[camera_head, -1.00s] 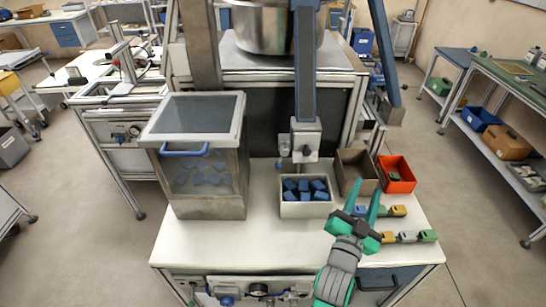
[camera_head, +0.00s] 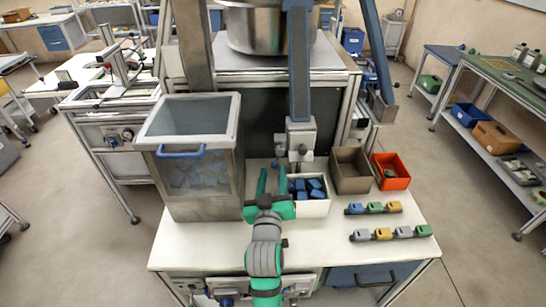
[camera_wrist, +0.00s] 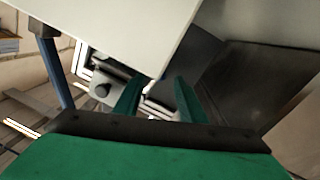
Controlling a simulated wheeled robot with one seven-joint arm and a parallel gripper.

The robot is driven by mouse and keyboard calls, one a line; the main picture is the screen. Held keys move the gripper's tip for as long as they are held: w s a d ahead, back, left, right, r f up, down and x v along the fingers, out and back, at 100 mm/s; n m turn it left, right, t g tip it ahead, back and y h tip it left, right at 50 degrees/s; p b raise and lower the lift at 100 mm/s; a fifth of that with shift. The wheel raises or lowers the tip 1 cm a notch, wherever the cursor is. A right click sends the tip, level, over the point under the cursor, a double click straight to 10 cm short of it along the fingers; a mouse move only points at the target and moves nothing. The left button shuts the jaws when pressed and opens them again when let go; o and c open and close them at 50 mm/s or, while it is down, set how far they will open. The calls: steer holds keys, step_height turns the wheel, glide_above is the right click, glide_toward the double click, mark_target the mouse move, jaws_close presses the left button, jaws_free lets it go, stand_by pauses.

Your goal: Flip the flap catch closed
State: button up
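My gripper (camera_head: 273,172) is open and empty, with its green fingers apart, beside the right side of a clear-fronted bin (camera_head: 207,207). The bin has a pale-framed top (camera_head: 234,116) with a blue handle (camera_head: 181,153) at its front edge, and blue pieces show inside. The flap catch cannot be made out for certain. A grey block with a dark knob (camera_head: 301,143) hangs on a blue post behind my gripper. In the wrist view, my fingers (camera_wrist: 158,92) point towards a grey fitting, under a pale panel (camera_wrist: 115,30).
A white box of blue pieces (camera_head: 318,210) stands just right of my gripper. An empty brown box (camera_head: 351,184) and an orange bin (camera_head: 405,169) are further right. Small coloured parts (camera_head: 376,208) lie in rows on the white table (camera_head: 215,249). The front left tabletop is clear.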

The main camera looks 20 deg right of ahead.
steer(key=x, duration=0.8)
steer(key=shift+d, duration=0.1)
steer(key=shift+c, duration=0.6)
